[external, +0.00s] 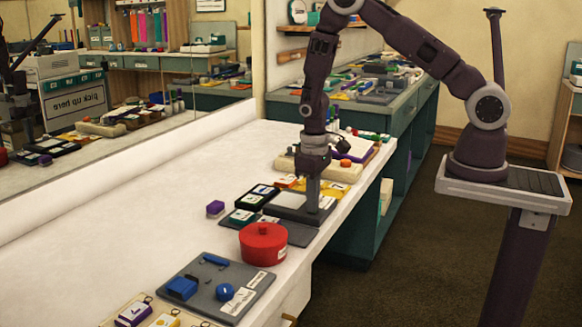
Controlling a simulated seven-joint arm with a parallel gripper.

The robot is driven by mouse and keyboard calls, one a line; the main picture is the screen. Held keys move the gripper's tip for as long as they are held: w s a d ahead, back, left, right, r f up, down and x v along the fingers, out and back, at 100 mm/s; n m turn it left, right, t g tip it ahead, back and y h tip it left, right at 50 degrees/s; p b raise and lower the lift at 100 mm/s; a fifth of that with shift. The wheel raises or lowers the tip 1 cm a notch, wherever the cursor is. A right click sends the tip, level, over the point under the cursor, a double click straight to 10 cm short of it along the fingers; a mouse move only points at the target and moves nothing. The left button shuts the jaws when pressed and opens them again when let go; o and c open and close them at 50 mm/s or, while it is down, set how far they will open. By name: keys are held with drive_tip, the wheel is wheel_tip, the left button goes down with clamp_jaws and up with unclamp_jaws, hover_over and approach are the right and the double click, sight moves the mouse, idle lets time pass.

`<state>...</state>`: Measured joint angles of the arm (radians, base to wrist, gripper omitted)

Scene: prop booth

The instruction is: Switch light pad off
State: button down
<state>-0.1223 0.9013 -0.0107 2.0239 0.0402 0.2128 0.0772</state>
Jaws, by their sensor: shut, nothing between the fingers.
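A flat grey pad (285,213) with a paler top lies near the right edge of the white table. It looks like the light pad, but its label and any switch are too small to make out. Its top looks dull grey, and I cannot tell whether it is lit. My gripper (312,208) points straight down over the pad's right part, with its fingers shut and nothing between them. The fingertips are at or just above the pad; I cannot tell whether they touch. The gripper hides part of the pad behind it.
A round red lidded pot (263,245) stands just in front of the pad. A dark tray (256,197) with small labelled blocks lies to its left. A grey board (230,307) with blue parts lies nearer. The table's left side (130,225) is clear.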

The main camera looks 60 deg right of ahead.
drive_tip(key=shift+r, duration=2.65)
drive_tip(key=shift+r, duration=0.15)
drive_tip(key=s+d+r+t, duration=0.1)
drive_tip(key=s+r, duration=0.2)
drive_tip(key=r, duration=0.6)
drive_tip(key=s+d+r+t, duration=0.1)
drive_tip(key=s+r+t, duration=0.15)
drive_tip(key=r, duration=0.75)
drive_tip(key=s+d+r+t, duration=0.1)
drive_tip(key=s+r, duration=0.2)
drive_tip(key=s, duration=0.5)
drive_tip(key=s+d+r+t, duration=0.1)
drive_tip(key=s+r, duration=0.3)
drive_tip(key=s, duration=0.4)
drive_tip(key=shift+r, duration=0.15)
